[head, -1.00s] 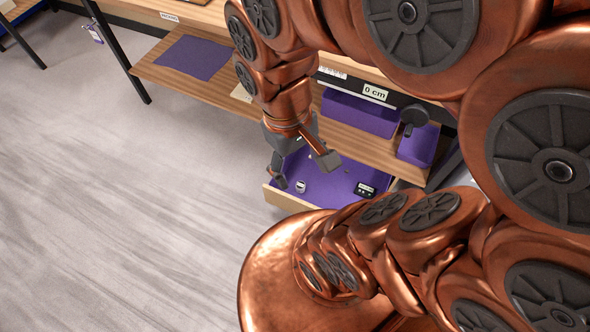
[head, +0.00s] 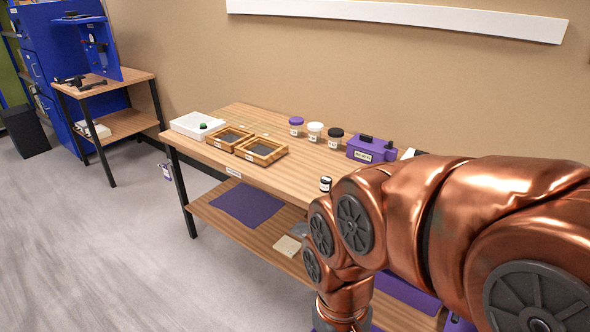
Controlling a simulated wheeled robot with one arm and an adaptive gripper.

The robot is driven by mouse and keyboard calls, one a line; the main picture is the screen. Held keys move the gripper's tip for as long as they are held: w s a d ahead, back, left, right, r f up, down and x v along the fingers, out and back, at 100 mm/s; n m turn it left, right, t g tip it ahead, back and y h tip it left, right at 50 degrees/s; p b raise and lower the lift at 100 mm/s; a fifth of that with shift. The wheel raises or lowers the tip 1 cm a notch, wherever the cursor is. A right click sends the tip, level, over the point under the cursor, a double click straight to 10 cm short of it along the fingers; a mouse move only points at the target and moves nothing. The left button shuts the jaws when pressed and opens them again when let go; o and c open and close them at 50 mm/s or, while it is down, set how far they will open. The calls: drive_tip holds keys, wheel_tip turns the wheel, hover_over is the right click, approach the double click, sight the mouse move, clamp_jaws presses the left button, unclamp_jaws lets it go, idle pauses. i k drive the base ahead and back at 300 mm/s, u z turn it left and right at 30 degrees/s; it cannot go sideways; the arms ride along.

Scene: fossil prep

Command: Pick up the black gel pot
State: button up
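A jar with a black lid (head: 335,138) stands upright on the wooden table top, at the right end of a row with a white-lidded jar (head: 314,131) and a purple-lidded jar (head: 296,126). A smaller black-and-white pot (head: 325,184) stands nearer the table's front edge, just above my arm in the picture. The labels are too small to read, so I cannot tell which black one is the gel pot. My arm reaches down at the lower right; my gripper is below the frame and out of view.
Two wooden trays (head: 262,151) and a white tray (head: 188,126) sit on the table's left part. A purple box (head: 370,150) stands right of the jars. A purple mat (head: 246,203) lies on the lower shelf. Floor (head: 110,250) is clear at left.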

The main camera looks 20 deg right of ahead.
sight(326, 182)
drive_tip(key=z, duration=0.75)
drive_tip(key=k, duration=1.3)
drive_tip(key=u, duration=0.7)
drive_tip(key=i, duration=0.85)
drive_tip(key=u, duration=0.8)
drive_tip(key=i, duration=1.2)
drive_tip(key=z, duration=1.05)
drive_tip(key=i, duration=0.85)
drive_tip(key=z, duration=0.85)
